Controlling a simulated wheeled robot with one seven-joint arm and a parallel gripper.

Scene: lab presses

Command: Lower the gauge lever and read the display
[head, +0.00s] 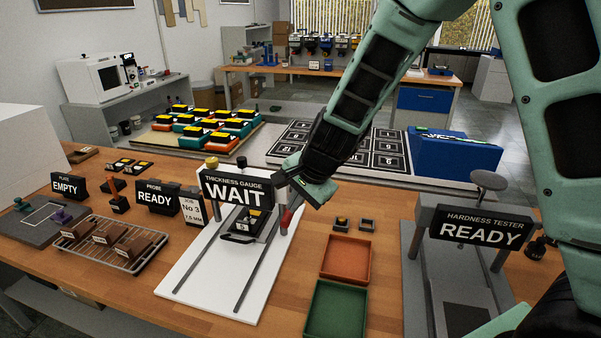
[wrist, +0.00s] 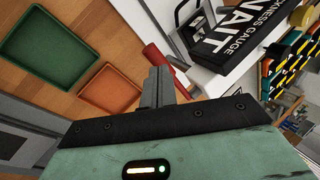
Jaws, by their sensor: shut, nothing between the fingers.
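The thickness gauge (head: 236,192) stands on a white base with two dark rails, and its display reads WAIT. The gauge also shows in the wrist view (wrist: 232,35), with its sign tilted. A red lever grip (head: 286,220) hangs at the gauge's right side; it shows in the wrist view (wrist: 155,56) just beyond my fingers. A dark sample carrier (head: 243,226) with a yellow-and-black piece sits under the display. My gripper (wrist: 157,84) is shut and empty, its fingertips close by the red grip. I cannot tell whether they touch it.
An orange tray (head: 346,259) and a green tray (head: 337,309) lie right of the gauge. The hardness tester (head: 480,228) reading READY stands further right. A probe sign (head: 157,198) reading READY and a wire rack (head: 112,245) with brown blocks are at left.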

